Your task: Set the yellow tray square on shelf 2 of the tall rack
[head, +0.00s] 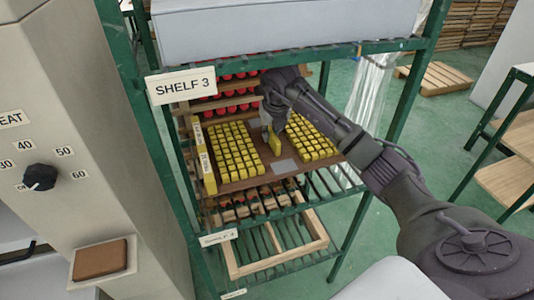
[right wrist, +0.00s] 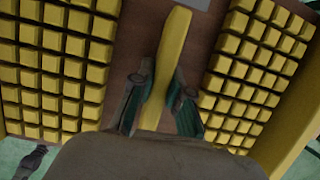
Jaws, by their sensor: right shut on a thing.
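The yellow tray (head: 203,165) has a brown base, yellow end walls and rows of yellow blocks on both sides of a middle handle (head: 275,142). It is between the posts of the tall green rack (head: 400,105), below the SHELF 3 label (head: 181,86). My right gripper (head: 268,130) reaches in from the right and is shut on the handle; the right wrist view shows its fingers (right wrist: 160,88) on both sides of it. Shelf 2 (head: 345,182) shows slats beneath the tray; I cannot tell whether they touch. My left gripper is out of view.
Red round things (head: 232,100) show behind the tray. A wooden frame (head: 318,243) lies on a lower level. A grey box (head: 285,30) fills the level above. A beige machine with a knob (head: 40,178) stands close on the left.

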